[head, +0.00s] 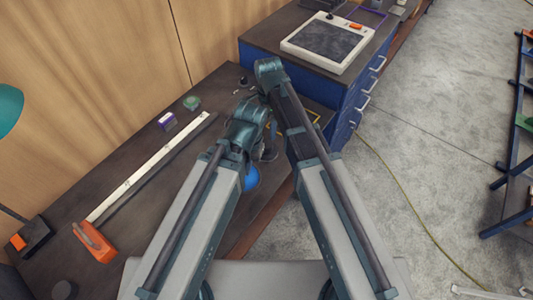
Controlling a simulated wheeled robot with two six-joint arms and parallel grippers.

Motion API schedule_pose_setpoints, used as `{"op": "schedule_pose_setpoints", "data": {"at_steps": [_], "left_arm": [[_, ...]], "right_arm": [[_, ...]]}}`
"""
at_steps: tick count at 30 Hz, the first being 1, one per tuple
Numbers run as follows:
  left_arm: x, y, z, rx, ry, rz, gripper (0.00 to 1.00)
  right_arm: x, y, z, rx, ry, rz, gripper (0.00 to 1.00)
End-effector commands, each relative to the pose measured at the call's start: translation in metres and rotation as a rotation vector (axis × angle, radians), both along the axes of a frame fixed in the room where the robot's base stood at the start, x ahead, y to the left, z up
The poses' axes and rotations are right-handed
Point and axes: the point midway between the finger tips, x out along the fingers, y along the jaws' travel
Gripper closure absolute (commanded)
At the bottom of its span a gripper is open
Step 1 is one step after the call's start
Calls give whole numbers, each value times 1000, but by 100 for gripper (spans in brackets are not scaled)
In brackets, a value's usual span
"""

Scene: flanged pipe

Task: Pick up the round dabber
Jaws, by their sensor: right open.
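My two arms come in from the bottom and meet near the middle of the head view, over the dark workbench (150,190). My right gripper (267,153) is small, dark and partly hidden behind the arm links; it is open. My left gripper cannot be made out. A blue rounded thing (252,178) shows just below the right gripper, partly covered by my left arm. I cannot tell whether it is the round dabber or whether the gripper touches it. Small dark knob-like pieces (243,81) lie farther back on the bench.
A long pale metal rule (148,165) and an orange-red tool (95,243) lie at left. A green round item (192,103) and a purple-white box (167,122) lie by the wall. A blue drawer cabinet (350,105) carries a white-framed plate (328,42).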

Motion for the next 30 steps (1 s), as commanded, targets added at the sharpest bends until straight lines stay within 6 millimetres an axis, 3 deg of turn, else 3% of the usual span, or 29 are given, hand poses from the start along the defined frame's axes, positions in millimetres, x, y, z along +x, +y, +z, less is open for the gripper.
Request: {"op": "schedule_pose_setpoints", "data": {"at_steps": [1,6,19,30], "left_arm": [[0,0,-16,0,0,0,100],[0,0,-39,0,0,2,100],[0,0,-51,0,0,2,100],[0,0,-94,0,0,2,100]], "right_arm": [[0,0,-16,0,0,0,4],[0,0,-39,0,0,1,4],[-1,1,-51,0,0,1,4],[-6,6,-94,0,0,0,4]]}}
